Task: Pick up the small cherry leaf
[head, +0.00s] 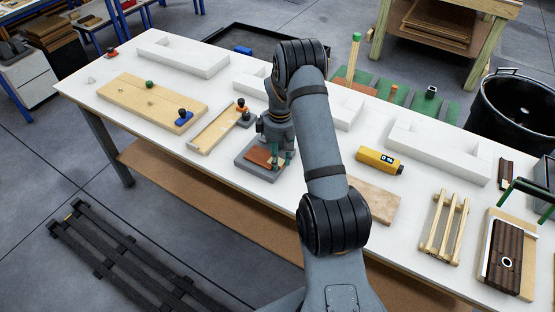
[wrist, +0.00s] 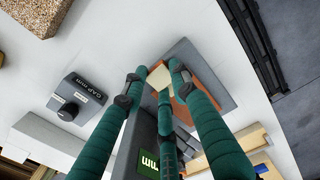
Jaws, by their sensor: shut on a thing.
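The small cherry leaf (head: 260,157) is a thin reddish-brown sheet at the grey block (head: 248,168) near the table's front edge. In the wrist view the leaf (wrist: 205,78) shows orange-brown behind the fingertips, against the grey block (wrist: 183,48). My gripper (head: 279,158) is over the right part of the leaf. Its green fingers (wrist: 160,78) are closed in around a small pale square piece at one edge of the leaf. Whether this piece is a tab of the leaf, I cannot tell. Any gap between leaf and block is not clear.
A shallow wooden tray (head: 213,128) lies left of the block, and a pale board (head: 120,95) farther left. A yellow device (head: 378,160) and a wooden rack (head: 443,228) are to the right. White low-walled forms (head: 440,145) stand behind. A dark "GAP mm" box (wrist: 77,97) is nearby.

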